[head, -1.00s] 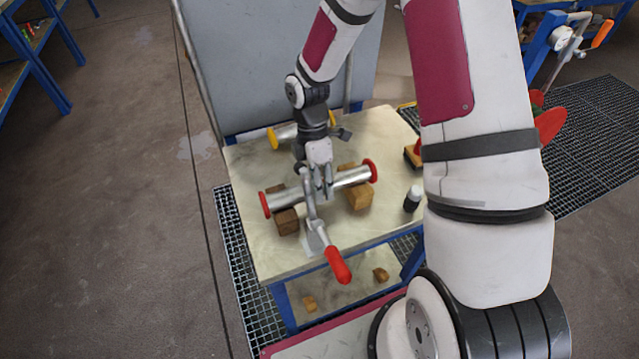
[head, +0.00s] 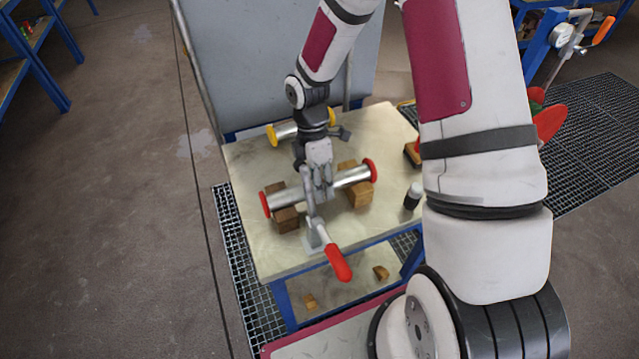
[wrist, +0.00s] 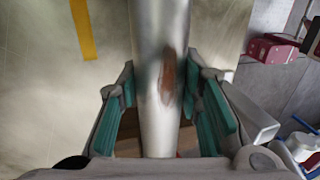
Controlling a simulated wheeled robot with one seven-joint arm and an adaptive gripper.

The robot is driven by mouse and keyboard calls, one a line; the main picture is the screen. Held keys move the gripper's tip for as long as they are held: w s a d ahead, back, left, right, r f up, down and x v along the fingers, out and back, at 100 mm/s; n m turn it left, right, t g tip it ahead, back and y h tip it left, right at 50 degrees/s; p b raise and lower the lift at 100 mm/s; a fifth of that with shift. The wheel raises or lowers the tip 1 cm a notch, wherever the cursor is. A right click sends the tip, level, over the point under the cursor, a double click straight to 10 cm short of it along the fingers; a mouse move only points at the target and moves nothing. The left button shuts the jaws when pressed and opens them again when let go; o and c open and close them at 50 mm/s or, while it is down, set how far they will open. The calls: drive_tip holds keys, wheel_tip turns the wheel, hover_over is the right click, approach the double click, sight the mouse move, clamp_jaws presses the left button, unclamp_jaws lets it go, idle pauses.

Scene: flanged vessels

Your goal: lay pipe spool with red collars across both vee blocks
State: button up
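The pipe spool with red collars (head: 283,198) is a bare metal tube lying at a slight slant over the left vee block (head: 287,218) and the right vee block (head: 358,192), both brown wood. I cannot tell whether it touches their vees or hangs just above. My gripper (head: 318,192) points down at its middle, between the blocks. In the wrist view the tube (wrist: 160,60) runs between my gripper's teal pads (wrist: 161,105), which close in on both its sides. The tube hides part of a brown block below it.
A red-handled clamp (head: 337,262) stands at the table's front, close to my gripper. A yellow-collared spool (head: 286,131) lies behind. A small dark bottle with a white top (head: 412,197) stands at the right. The front left of the tabletop (head: 250,245) is clear.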

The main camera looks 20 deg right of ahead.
drive_tip(key=o, duration=0.5)
drive_tip(key=shift+c, duration=0.2)
drive_tip(key=v, duration=1.2)
drive_tip(key=s+r+m+t+h, duration=0.1)
drive_tip(key=s+r+m+t, duration=0.1)
drive_tip(key=s+r+m, duration=0.35)
drive_tip(key=s+r+m+t, duration=0.1)
drive_tip(key=s+r+m, duration=0.2)
drive_tip(key=r, duration=0.6)
drive_tip(key=s+r+m+t, duration=0.4)
drive_tip(key=s+r+m, duration=0.2)
drive_tip(key=s+m, duration=0.3)
drive_tip(key=s, duration=0.4)
drive_tip(key=shift+s+t+y, duration=0.2)
drive_tip(key=shift+t+y, duration=0.2)
